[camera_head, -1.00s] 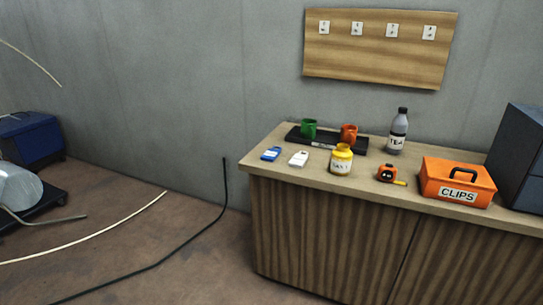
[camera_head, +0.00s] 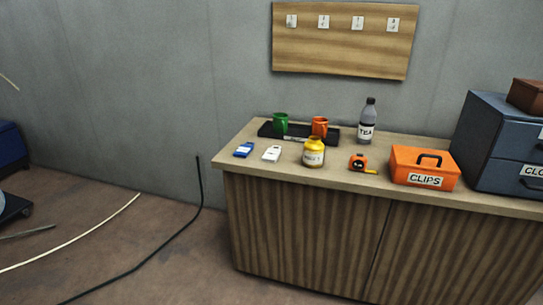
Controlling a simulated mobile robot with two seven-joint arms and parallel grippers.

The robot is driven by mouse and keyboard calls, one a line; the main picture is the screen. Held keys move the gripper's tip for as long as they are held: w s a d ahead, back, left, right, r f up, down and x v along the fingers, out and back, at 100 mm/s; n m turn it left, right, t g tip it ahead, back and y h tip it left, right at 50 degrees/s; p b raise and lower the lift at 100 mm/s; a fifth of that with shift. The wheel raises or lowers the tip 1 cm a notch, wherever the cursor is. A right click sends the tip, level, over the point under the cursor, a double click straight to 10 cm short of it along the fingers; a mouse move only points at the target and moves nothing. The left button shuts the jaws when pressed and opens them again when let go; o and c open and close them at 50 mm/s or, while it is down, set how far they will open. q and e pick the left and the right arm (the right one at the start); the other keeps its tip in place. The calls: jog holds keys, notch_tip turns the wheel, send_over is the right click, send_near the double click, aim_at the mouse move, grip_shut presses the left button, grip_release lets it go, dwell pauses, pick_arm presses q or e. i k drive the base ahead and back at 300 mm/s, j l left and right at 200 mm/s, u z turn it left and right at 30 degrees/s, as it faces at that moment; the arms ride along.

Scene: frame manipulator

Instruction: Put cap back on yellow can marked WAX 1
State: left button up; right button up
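A yellow can (camera_head: 314,153) with a white label stands upright near the front edge of the wooden cabinet top (camera_head: 450,198). Its label is too small to read for certain. Its top looks open, with a yellow rim. I cannot make out a separate cap anywhere on the cabinet top. Neither of my grippers shows in the head view.
Around the can are a blue item (camera_head: 243,150), a white item (camera_head: 272,153), a black tray (camera_head: 268,130) with green (camera_head: 281,122) and orange (camera_head: 319,126) mugs, a TEA bottle (camera_head: 367,122), a tape measure (camera_head: 358,162), and a CLIPS box (camera_head: 424,168). Drawers (camera_head: 490,145) stand right. Cables cross the floor.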

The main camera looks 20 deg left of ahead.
aim_at(313, 148)
jog(key=j+z, duration=0.1)
jog(key=j, duration=0.35)
jog(key=k+j+z, duration=0.1)
jog(key=j, duration=0.35)
jog(key=k+j+z, duration=0.1)
jog(key=j, duration=0.4)
jog(key=k+j+z, duration=0.1)
jog(key=j, duration=0.35)
jog(key=k+j+z, duration=0.1)
jog(key=j, duration=0.35)
jog(key=i+u, duration=0.15)
jog(key=u, duration=0.65)
jog(key=i+l+u, duration=0.6)
jog(key=l, duration=0.15)
jog(key=k, duration=0.1)
